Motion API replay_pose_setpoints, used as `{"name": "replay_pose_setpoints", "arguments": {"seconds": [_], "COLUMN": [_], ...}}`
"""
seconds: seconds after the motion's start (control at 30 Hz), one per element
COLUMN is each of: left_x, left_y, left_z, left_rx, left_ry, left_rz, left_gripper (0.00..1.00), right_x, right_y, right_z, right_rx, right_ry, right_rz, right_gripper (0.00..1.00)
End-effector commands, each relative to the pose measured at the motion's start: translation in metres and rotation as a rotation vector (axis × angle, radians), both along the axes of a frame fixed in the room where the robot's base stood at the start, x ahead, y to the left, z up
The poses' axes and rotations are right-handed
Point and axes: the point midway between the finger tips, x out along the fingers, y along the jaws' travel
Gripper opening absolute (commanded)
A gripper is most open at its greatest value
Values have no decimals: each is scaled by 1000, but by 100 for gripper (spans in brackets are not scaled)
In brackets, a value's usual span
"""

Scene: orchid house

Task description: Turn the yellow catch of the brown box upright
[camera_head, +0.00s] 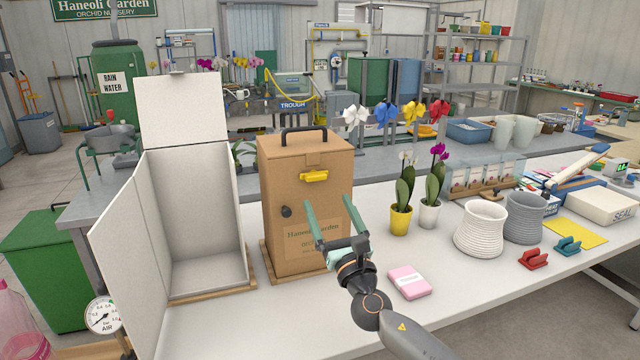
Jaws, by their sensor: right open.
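The brown box (285,185) stands upright and closed on the white table, with a dark handle on its lid. Its yellow catch (314,176) is near the top of the front face and lies level, lengthwise from left to right. A dark round knob (286,212) is lower on the same face. My right gripper (331,215) is open and empty in front of the box's lower right front, below the catch. It appears apart from the catch and covers part of the printed label (300,240). My left gripper is not in view.
An open white box (195,220) stands just left of the brown box, its door swung toward me. Potted orchids in a yellow pot (400,221) and a white pot (429,215) stand to the right. A pink pad (408,283) lies near my right arm.

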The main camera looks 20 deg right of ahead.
Motion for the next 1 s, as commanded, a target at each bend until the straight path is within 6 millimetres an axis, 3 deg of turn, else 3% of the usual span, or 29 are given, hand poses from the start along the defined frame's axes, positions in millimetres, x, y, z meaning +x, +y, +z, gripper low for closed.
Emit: {"name": "replay_pose_setpoints", "arguments": {"seconds": [0.2,0.4,0.83,1.0], "left_x": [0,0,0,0], "left_y": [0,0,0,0], "left_z": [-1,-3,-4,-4], "left_rx": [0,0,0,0], "left_ry": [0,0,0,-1], "left_rz": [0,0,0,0], "left_gripper": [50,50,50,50], "right_x": [37,57,64,64], "right_y": [2,2,2,2], "right_z": [15,23,26,26], "right_rx": [2,3,3,3], "right_ry": [-1,0,1,1], "right_rz": [1,1,1,1], "right_gripper": [90,90,90,73]}}
